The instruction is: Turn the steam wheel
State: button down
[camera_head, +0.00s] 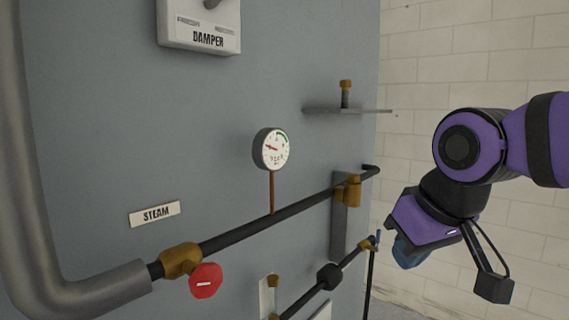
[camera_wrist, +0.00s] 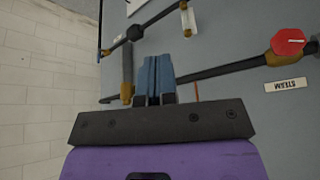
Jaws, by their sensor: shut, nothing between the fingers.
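The steam wheel is a small red knob (camera_head: 206,281) on a brass valve (camera_head: 181,261) at the lower left of the head view, just below the STEAM label (camera_head: 154,214). The red wheel also shows at the upper right of the wrist view (camera_wrist: 289,42), with the label upside down below it. My gripper (camera_head: 408,252) is at the right of the head view, well to the right of the wheel and apart from it. In the wrist view its blue fingers (camera_wrist: 156,80) are together and hold nothing.
A dark pipe (camera_head: 300,207) runs from the valve up to the right, with a round gauge (camera_head: 271,149) above it. A lower pipe (camera_head: 305,297) with a blue-handled valve (camera_head: 377,238) and a metal shelf (camera_head: 345,110) stick out between wheel and arm. A thick grey pipe (camera_head: 20,150) bends at left.

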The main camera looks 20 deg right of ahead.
aim_at(204, 281)
jog(key=k+j+u, duration=0.1)
jog(key=j, duration=0.25)
jog(key=k+j, duration=0.2)
jog(key=j, duration=0.2)
jog(key=k+j+u, duration=0.15)
jog(key=j, duration=0.2)
jog(key=k+j+u, duration=0.1)
jog(key=j, duration=0.3)
